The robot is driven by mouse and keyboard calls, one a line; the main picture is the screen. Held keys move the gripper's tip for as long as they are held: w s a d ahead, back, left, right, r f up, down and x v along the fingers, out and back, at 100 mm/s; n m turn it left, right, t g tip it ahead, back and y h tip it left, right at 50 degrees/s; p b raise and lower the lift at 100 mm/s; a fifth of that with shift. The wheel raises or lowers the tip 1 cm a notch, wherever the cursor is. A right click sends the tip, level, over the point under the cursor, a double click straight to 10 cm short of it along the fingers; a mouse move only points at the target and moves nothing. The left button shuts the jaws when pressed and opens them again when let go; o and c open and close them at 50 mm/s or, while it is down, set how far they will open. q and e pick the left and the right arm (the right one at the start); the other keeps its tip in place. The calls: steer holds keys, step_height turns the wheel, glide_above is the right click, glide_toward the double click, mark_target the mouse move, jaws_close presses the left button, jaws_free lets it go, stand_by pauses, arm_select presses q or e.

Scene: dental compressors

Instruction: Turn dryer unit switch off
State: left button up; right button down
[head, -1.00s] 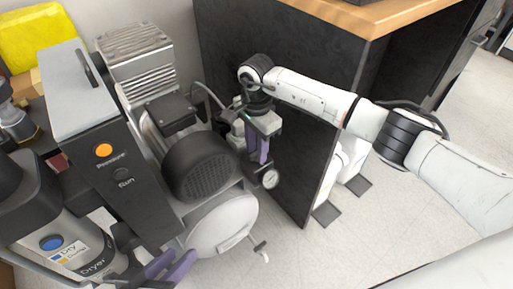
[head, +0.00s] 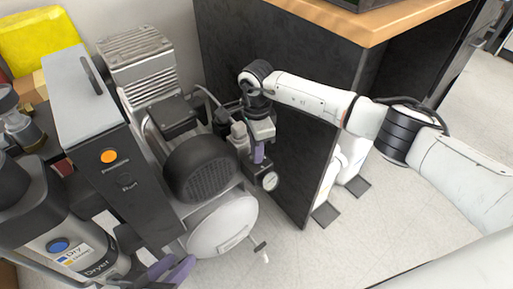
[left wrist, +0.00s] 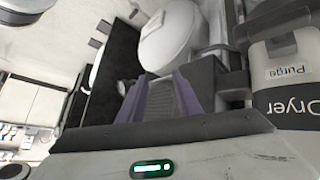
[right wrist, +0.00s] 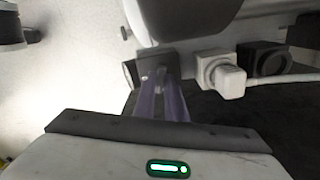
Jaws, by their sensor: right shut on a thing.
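The dryer unit (head: 90,262) is a grey-and-black canister labelled "Dryer" at the lower left of the head view. A round blue button (head: 57,246) sits on it above a "Dry" label. In the left wrist view the dryer (left wrist: 288,75) stands at the right, with a "Purge" label. My left gripper (head: 172,270) is low, right of the dryer, open and apart from the blue button. Its fingers show in the left wrist view (left wrist: 172,95). My right gripper (head: 259,153) is shut on a small dark block (right wrist: 152,62) above the pressure gauge (head: 270,181).
A tall grey cabinet (head: 120,185) with an orange light stands between dryer and compressor motor (head: 200,168). A white tank (head: 222,225) lies beneath the motor. A black panel (head: 300,160) of the wooden-topped counter stands close behind my right gripper.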

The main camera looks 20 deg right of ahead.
steer(key=m+p, duration=0.1)
steer(key=m, duration=0.2)
steer(key=shift+r+m+p, duration=0.15)
steer(key=shift+m+p, duration=0.15)
steer(key=shift+m, duration=0.5)
steer(key=m+p, duration=0.2)
steer(key=m, duration=0.3)
steer(key=shift+p, duration=0.4)
arm_select(q)
steer(key=shift+n+t+y, duration=0.7)
steer(key=shift+s+a+r+p, duration=0.2)
steer(key=shift+a+r+p, duration=0.1)
steer(key=shift+a, duration=0.3)
steer(key=shift+s+a+r+p, duration=0.2)
steer(key=shift+a+p, duration=0.1)
steer(key=shift+a, duration=0.35)
steer(key=shift+s+a+r+p, duration=0.2)
steer(key=shift+a+r+p, duration=0.1)
steer(key=shift+a, duration=0.3)
arm_select(e)
steer(key=shift+m, duration=2.2)
steer(key=c, duration=1.8)
jaws_free()
